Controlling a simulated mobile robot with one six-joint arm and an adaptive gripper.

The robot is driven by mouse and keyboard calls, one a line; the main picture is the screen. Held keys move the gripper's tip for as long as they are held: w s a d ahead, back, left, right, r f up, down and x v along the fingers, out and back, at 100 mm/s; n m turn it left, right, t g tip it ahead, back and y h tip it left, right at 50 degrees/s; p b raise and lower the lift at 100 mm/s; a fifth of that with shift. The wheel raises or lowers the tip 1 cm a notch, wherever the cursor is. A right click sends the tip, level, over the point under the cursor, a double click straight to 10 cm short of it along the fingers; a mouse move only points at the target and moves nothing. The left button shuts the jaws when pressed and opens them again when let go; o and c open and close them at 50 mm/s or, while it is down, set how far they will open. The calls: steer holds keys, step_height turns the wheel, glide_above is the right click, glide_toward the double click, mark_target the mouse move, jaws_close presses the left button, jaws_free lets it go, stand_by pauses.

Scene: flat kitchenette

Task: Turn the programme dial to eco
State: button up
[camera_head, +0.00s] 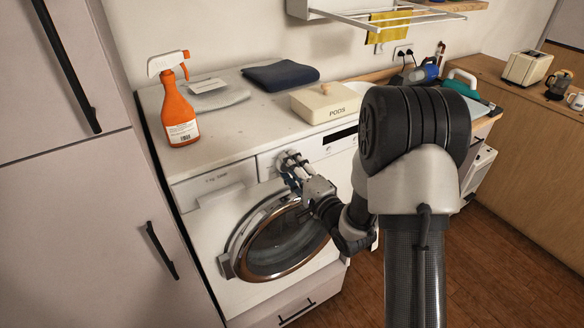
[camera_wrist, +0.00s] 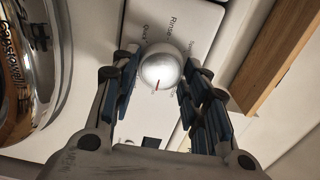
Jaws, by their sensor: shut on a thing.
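The programme dial (camera_wrist: 161,66) is a round silver knob with a red mark on the lower part of its rim in the wrist view. My gripper (camera_wrist: 158,82) has its dark blue finger pads on either side of the dial and is shut on it. Printed programme names surround the dial; one starts with "Rinse" and another with "Quick", and the rest are too small or hidden to read. In the head view my gripper (camera_head: 290,168) is at the front panel of the white washing machine (camera_head: 212,215), and the fingers hide most of the dial.
The round door (camera_head: 280,243) lies just below my gripper. On the worktop stand an orange spray bottle (camera_head: 178,105), a dark folded cloth (camera_head: 281,75) and a pods box (camera_head: 325,103). A tall cabinet (camera_head: 80,210) is close on the left. A drying rack (camera_head: 375,14) hangs above.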

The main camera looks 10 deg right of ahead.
stand_by(0.5)
steer(key=o, duration=1)
steer(key=v, duration=0.7)
steer(key=shift+s, duration=0.25)
